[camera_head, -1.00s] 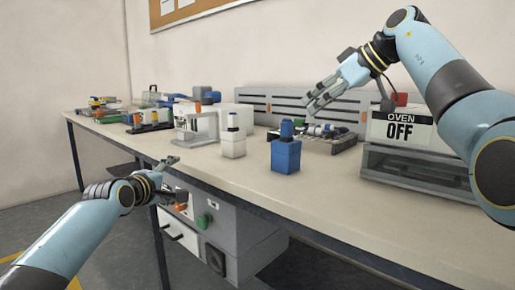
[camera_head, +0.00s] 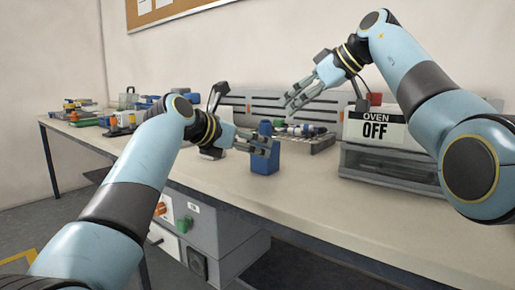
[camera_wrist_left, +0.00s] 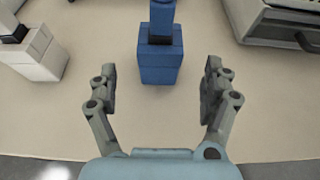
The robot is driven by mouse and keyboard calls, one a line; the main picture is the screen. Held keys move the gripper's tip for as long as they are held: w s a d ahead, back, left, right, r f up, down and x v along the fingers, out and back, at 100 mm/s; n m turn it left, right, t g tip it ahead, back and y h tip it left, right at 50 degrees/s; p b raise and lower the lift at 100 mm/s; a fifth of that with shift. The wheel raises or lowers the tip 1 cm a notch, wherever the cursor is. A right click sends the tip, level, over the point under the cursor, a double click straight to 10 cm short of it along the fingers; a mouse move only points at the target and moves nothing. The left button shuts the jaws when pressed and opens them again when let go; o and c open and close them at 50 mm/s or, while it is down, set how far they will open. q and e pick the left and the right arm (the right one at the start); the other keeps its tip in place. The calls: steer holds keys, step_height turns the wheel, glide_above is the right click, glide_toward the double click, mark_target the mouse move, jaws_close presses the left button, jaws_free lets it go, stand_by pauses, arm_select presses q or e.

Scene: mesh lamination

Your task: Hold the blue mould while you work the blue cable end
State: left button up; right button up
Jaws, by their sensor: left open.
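The blue mould (camera_head: 264,160) stands upright on the bench, with the blue cable end (camera_head: 265,128) upright in its top. In the left wrist view the mould (camera_wrist_left: 160,66) is straight ahead, just beyond and between my fingertips, and the cable end (camera_wrist_left: 161,14) runs off the top edge. My left gripper (camera_head: 266,144) is open in front of the mould; it also shows in the left wrist view (camera_wrist_left: 158,78), with nothing between its fingers. My right gripper (camera_head: 294,96) is raised above the back of the bench, its fingers apart and empty.
An oven (camera_head: 388,160) marked OFF stands to the right of the mould. A rack with cable parts (camera_head: 308,134) lies behind it. A white mould (camera_wrist_left: 38,54) stands at left in the left wrist view. The bench front (camera_head: 300,197) is clear.

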arm_select(q)
steer(key=x, duration=0.7)
steer(key=shift+c, duration=0.2)
jaws_close()
stand_by(0.6)
stand_by(0.8)
